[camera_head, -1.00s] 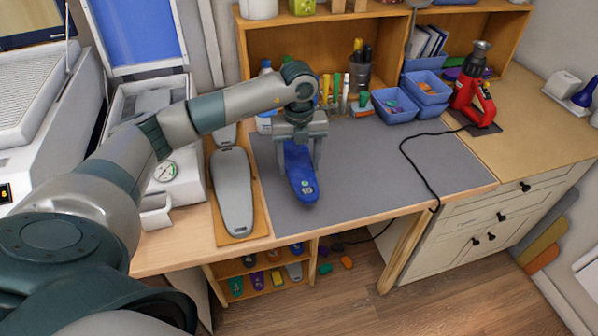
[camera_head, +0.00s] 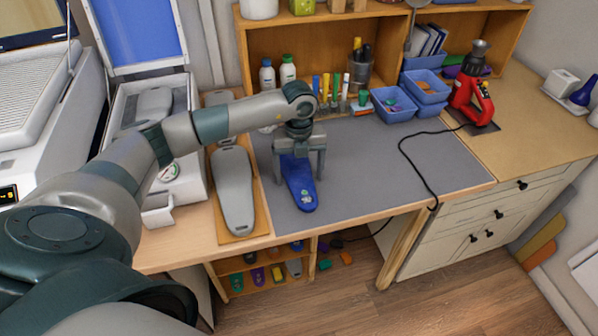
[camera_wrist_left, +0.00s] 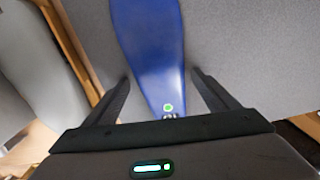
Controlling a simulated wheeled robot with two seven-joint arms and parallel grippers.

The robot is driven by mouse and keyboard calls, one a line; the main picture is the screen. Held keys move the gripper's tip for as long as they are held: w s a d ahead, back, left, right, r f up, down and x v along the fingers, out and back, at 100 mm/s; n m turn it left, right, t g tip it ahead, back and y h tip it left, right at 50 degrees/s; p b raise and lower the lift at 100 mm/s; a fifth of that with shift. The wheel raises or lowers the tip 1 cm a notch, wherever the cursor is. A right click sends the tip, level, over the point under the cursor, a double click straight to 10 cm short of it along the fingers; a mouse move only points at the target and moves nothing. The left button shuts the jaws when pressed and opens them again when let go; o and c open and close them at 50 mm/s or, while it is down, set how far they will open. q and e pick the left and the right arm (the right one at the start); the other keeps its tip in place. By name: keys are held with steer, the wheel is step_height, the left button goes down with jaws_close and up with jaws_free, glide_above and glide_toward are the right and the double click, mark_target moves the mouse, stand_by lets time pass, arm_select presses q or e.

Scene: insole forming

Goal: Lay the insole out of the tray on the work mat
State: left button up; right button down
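The blue insole (camera_head: 298,185) is on the left part of the grey work mat (camera_head: 385,165), its near end toward the mat's front edge. It also shows in the left wrist view (camera_wrist_left: 152,50), with a small green mark and white print near one end. My left gripper (camera_head: 300,172) is over the insole, with one finger on each side. In the left wrist view the fingers (camera_wrist_left: 160,80) stand apart, with narrow gaps to the insole's edges. The gripper hides the insole's far end in the head view. My right gripper is not in view. I cannot tell which container is the tray.
A wooden board with a grey foot-shaped form (camera_head: 233,190) lies left of the mat. A white open machine (camera_head: 160,205) is farther left. Blue bins (camera_head: 393,105), bottles and pens stand behind. A red heat tool (camera_head: 472,100) trails a black cord across the mat's right side.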

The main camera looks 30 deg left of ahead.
mark_target(299, 179)
arm_select(q)
steer(key=shift+r, duration=0.1)
steer(key=shift+r, duration=0.25)
step_height(299, 179, up, 12)
steer(key=b, duration=0.4)
steer(key=shift+d+f, duration=0.1)
steer(key=shift+f, duration=0.15)
stand_by(0.4)
